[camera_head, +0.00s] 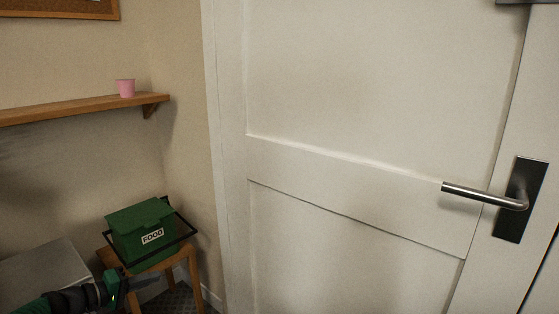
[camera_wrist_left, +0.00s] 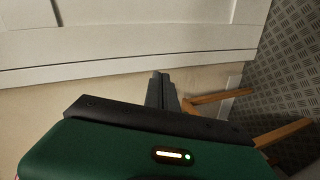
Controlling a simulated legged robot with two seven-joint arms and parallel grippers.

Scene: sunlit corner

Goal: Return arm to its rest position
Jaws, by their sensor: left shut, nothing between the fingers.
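My left gripper (camera_head: 148,282) is low at the left of the head view, in front of the wooden stool, with its arm coming in from the bottom left. In the left wrist view its fingers (camera_wrist_left: 161,88) are together with nothing between them. They point toward the pale wall and the white panelling. My right gripper is in neither view.
A green box labelled FOOD (camera_head: 140,228) stands on a wooden stool (camera_head: 192,268) near the corner. A pink cup (camera_head: 125,88) sits on a wall shelf (camera_head: 80,107). A white door (camera_head: 360,100) with a metal handle (camera_head: 485,196) fills the right side.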

